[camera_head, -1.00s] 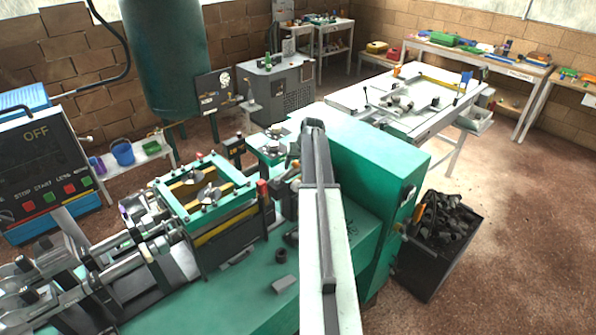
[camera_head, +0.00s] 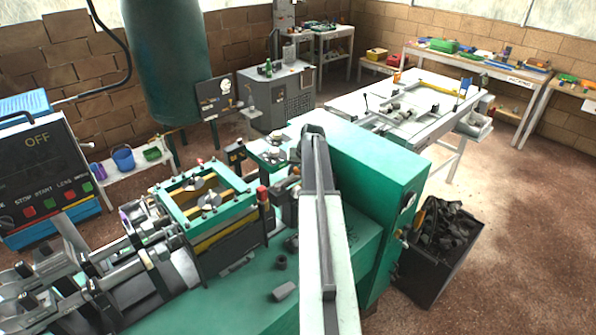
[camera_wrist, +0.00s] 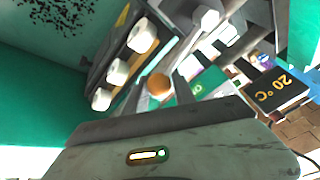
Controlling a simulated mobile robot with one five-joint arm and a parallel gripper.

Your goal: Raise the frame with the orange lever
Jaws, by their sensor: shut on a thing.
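The orange lever's round knob (camera_wrist: 159,84) shows in the wrist view between the two dark fingers of my gripper (camera_wrist: 158,92). The fingers are shut on it; the rest of the lever is mostly hidden. In the head view my own arm hides the gripper and the knob. The green frame (camera_head: 172,209), with yellow bars across it, lies about level on the machine at the left-centre, over a dark box-shaped body (camera_head: 233,243). A red-topped post (camera_head: 262,193) stands at its right corner.
The tall green housing (camera_head: 376,165) stands right of my arm. A black bin (camera_head: 435,255) with dark scraps is at the right. A control panel (camera_head: 37,160) reading OFF is at the left. Loose dark pieces (camera_head: 285,291) lie on the green bed. Brown floor is open at the right.

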